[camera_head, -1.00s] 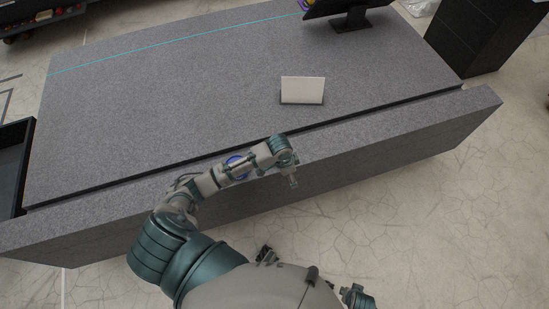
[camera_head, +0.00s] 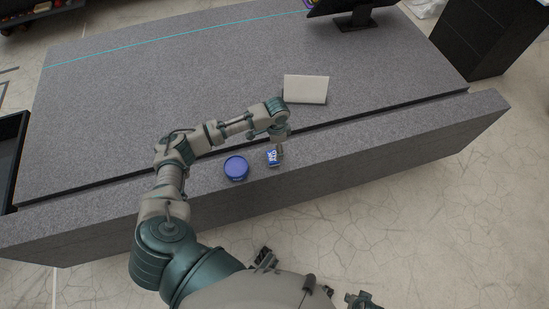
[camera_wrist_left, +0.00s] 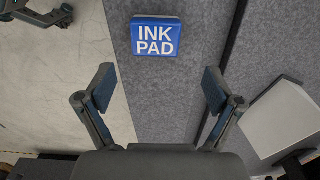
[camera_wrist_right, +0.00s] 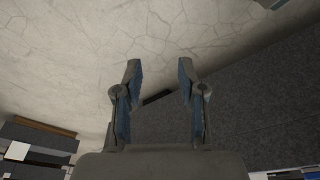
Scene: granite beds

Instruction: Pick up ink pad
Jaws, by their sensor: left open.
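The ink pad (camera_head: 271,158) is a small blue box with white lettering, lying on the front ledge of the granite bed. In the left wrist view the ink pad (camera_wrist_left: 156,38) lies flat, label up, beyond the fingertips and roughly midway between them. My left gripper (camera_head: 280,147) is over the ledge beside the pad, partly covering it in the head view. Its fingers stand wide apart and empty in the left wrist view (camera_wrist_left: 159,75). My right gripper (camera_wrist_right: 157,68) is open and empty, away from the pad.
A round blue container (camera_head: 236,168) stands on the ledge left of the pad. A white card-like stand (camera_head: 306,89) sits on the main granite top (camera_head: 150,95) behind the arm. A dark monitor (camera_head: 350,18) is at the back. Much of the top is clear.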

